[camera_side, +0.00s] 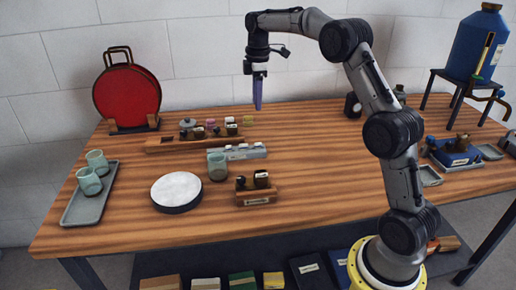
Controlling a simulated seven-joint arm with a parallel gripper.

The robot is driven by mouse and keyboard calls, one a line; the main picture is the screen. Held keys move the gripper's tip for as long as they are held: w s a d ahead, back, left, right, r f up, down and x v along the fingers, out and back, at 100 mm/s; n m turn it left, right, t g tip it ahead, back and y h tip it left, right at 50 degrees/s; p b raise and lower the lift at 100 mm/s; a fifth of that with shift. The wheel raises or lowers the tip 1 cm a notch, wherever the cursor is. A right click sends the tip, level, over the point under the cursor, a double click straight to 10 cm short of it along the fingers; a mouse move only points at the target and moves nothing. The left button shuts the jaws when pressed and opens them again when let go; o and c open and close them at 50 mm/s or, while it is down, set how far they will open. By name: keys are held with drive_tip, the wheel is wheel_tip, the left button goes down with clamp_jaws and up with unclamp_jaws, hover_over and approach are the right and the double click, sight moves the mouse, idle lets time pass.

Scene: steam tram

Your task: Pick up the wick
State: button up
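My gripper (258,104) points straight down and hangs in the air above the back middle of the wooden table (325,175). Its purple fingers look like one narrow shape from this side, so I cannot tell whether they are apart. No held thing shows at the tips. I cannot make out which thing is the wick. Small items stand in a long wooden rack (165,146), in a pale grey rack (247,154) and in a small wooden holder (257,200) with dark-topped pieces. These items are too small to name.
A green cup (218,167) stands near a round white-topped disc (176,190). A tray (88,209) with two cups is at left. A red round case (127,94) stands behind. A blue tank (478,45) and blue device (456,155) are at right.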

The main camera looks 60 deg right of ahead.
hover_over(258, 148)
drive_tip(key=f, duration=0.9)
drive_tip(key=shift+s+d+f, duration=0.15)
drive_tip(key=shift+s+d, duration=0.05)
drive_tip(key=shift+d, duration=0.05)
drive_tip(key=shift+w+f, duration=0.1)
drive_tip(key=shift+f, duration=2.95)
clamp_jaws()
